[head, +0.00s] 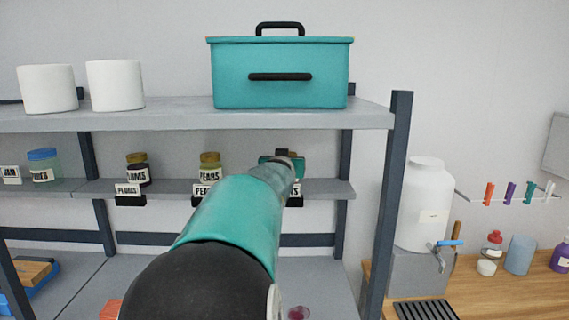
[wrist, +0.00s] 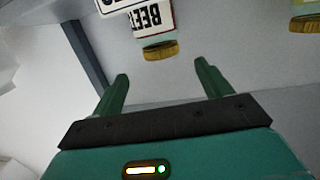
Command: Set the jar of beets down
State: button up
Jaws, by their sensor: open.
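The jar of beets (wrist: 158,49) shows in the wrist view, upside down in that picture, with a gold lid and a white label reading BEET. It is just beyond my fingertips, apart from them. My gripper (wrist: 161,68) is open, with its two green fingers spread and nothing between them. In the head view my gripper (head: 283,162) is at the right end of the middle shelf (head: 325,188), and my arm and gripper hide the jar. A shelf card ending in TS (head: 295,188) partly shows below the gripper.
Jars of pears (head: 209,162) and plums (head: 138,168) stand left on the same shelf, with a blue-lidded jar (head: 43,165) farther left. A teal box (head: 279,75) and white canisters (head: 115,85) stand on the shelf above. A dark post (head: 391,200) bounds the right.

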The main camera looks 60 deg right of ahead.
jog(key=shift+s+a, duration=0.1)
jog(key=shift+a, duration=0.05)
jog(key=w+a+f+n+t+y, duration=0.1)
jog(key=w+a+f+t+y, duration=0.1)
jog(key=w+a+f+y, duration=0.55)
jog(key=w+a+f+n+y, duration=0.1)
jog(key=a+f, duration=0.2)
jog(key=a, duration=0.4)
jog(key=w+a+f+n+t+y, duration=0.1)
jog(key=a+f+n+y, duration=0.1)
jog(key=a, duration=0.6)
jog(key=w+a+f+n+y, duration=0.1)
jog(key=w+a+f, duration=0.15)
jog(key=a, duration=0.45)
jog(key=s+a+f+n+g+y, duration=0.1)
jog(key=s+a+n, duration=0.3)
jog(key=a, duration=1)
jog(key=s+a+f+n+g+y, duration=0.2)
jog(key=s+a+f+n+y, duration=0.1)
jog(key=s+a, duration=0.7)
jog(key=a+f+n, duration=0.1)
jog(key=a, duration=0.3)
jog(key=shift+a+f+n, duration=0.15)
jog(key=shift+a+n, duration=0.25)
